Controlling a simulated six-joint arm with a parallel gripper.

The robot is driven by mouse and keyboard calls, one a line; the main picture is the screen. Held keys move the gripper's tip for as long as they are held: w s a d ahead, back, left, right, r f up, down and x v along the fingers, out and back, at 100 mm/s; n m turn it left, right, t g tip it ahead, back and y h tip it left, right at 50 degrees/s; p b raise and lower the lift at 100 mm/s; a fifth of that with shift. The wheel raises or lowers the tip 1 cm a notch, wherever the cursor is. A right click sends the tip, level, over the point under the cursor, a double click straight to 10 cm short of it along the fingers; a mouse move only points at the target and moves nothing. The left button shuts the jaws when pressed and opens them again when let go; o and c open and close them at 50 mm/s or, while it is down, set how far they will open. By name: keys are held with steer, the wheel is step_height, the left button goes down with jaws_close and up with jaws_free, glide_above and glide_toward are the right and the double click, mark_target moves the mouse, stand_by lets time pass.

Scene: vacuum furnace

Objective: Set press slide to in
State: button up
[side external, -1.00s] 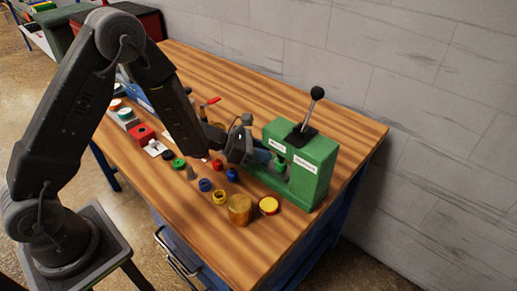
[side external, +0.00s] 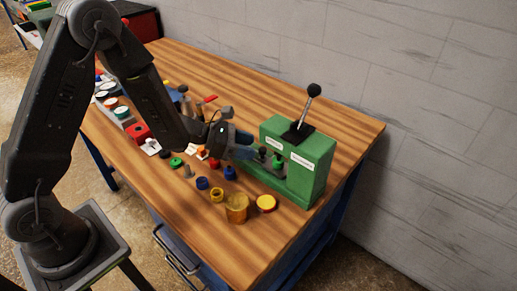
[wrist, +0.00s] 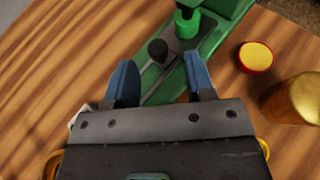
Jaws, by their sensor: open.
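The green press (side external: 300,165) stands at the right end of the bench, its black-knobbed lever (side external: 309,104) upright and slightly tilted. Its slide, a grey strip with a black knob (wrist: 158,50), lies in a green base channel. The knob also shows in the side view (side external: 262,152). A green cylindrical piece (wrist: 187,22) is just beyond the knob, by the press body. My gripper (wrist: 162,72) is open and empty, with blue fingers either side of the channel. The knob is ahead of the fingertips, apart from them. In the side view, my gripper (side external: 240,147) is left of the press.
A gold cylinder (side external: 236,209) and a red-rimmed yellow disc (side external: 266,203) stand in front of the press. Several small coloured caps and a red block (side external: 138,132) lie to the left. The bench behind the press is bare; a grey wall is beyond.

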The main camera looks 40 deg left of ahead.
steer(key=v, duration=0.9)
steer(key=shift+s+r, duration=0.15)
steer(key=shift+a, duration=0.1)
steer(key=s+d+r+m+g, duration=0.7)
steer(key=s+d+r+m, duration=0.3)
steer(key=m, duration=0.5)
steer(key=s+a+r+m+t+y, duration=0.3)
steer(key=s+a+r+m+y, duration=0.3)
steer(key=s+m+y, duration=0.3)
steer(key=m, duration=0.3)
steer(key=shift+y, duration=0.3)
